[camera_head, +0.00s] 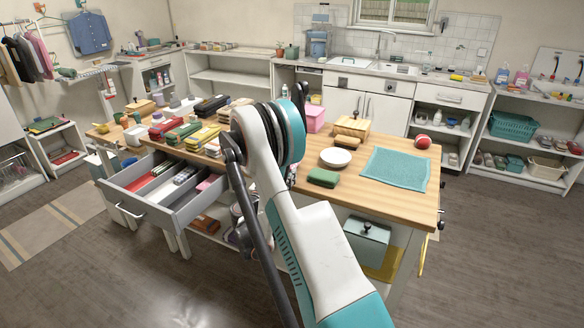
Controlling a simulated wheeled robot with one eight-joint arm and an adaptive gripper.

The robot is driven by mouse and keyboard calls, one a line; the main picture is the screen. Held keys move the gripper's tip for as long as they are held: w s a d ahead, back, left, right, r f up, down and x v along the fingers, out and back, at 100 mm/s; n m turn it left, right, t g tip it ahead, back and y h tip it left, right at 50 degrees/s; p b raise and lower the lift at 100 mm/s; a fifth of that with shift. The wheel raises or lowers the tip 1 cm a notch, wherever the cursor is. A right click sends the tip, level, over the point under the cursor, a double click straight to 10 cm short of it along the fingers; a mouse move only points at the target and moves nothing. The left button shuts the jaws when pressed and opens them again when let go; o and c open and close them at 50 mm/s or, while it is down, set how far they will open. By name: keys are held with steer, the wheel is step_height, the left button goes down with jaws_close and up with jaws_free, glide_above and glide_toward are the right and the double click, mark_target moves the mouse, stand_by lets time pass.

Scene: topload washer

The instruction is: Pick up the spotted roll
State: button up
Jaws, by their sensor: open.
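I cannot make out a spotted roll for certain. Several small rolls and folded cloths crowd the left half of the wooden worktop (390,193), too small to show spots clearly. A pale cylinder (175,101) stands among them near the back left. A red ball-like thing with light marks (423,141) sits at the back right of the worktop. My arm's white and teal elbow covers the middle of the view. Dark parts that look like my gripper (302,95) show just beyond the elbow, over the worktop. They look open, with nothing seen between them; the rest is hidden.
An open drawer (160,216) with cloths and boxes juts out at the front left. The floor in front is clear.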

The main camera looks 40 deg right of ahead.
steer(key=b+x, duration=0.1)
steer(key=x, duration=0.3)
steer(key=shift+s+d+r+b, duration=0.15)
steer(key=shift+d+b, duration=0.05)
steer(key=shift+b, duration=0.15)
steer(key=shift+w+d+r, duration=0.1)
steer(key=shift+w+d, duration=0.2)
steer(key=shift+d, duration=0.2)
steer(key=c, duration=0.9)
